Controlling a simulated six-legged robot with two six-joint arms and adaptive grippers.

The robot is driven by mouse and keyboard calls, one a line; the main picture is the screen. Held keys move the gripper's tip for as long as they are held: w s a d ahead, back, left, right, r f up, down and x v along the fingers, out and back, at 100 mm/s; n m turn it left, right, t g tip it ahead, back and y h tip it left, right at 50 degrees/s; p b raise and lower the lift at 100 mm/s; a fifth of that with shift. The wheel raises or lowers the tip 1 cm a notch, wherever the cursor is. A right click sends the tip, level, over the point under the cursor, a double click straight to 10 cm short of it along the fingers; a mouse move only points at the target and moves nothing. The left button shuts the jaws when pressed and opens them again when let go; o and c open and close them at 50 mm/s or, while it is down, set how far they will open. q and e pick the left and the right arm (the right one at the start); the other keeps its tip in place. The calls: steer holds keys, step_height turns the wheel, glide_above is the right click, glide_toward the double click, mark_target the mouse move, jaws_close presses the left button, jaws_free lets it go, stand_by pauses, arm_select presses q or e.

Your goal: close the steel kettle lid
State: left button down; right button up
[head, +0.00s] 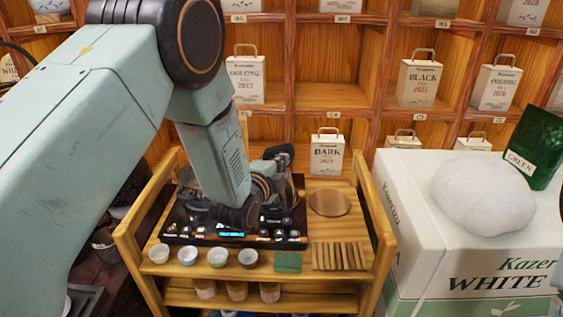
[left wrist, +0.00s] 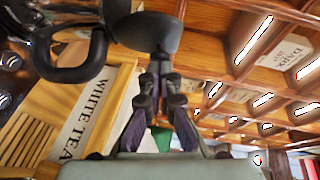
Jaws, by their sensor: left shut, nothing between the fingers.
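The steel kettle (head: 298,182) stands on the black tea tray (head: 178,225), mostly hidden behind my left arm. In the left wrist view a dark handle loop (left wrist: 70,72) shows at upper left, with a dark, rounded, lid-like piece (left wrist: 148,32) beside it. My left gripper (head: 277,163) is at the kettle. In the left wrist view its fingertips (left wrist: 160,58) are together, with nothing held, right at the lid-like piece. I cannot tell whether they touch it. The lid's angle is unclear. My right gripper is not in view.
Several small cups (head: 187,254) line the wooden cart's front, beside a green coaster (head: 288,262) and wooden slats (head: 340,257). A round wooden disc (head: 330,203) lies on the cart's right. A large white tea box (head: 430,250) stands at right. Shelves with tea boxes (head: 420,84) rise behind.

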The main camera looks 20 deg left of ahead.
arm_select(q)
steer(key=shift+w+a+r+p, duration=0.1)
steer(key=shift+a+r+p, duration=0.15)
steer(key=shift+p, duration=0.1)
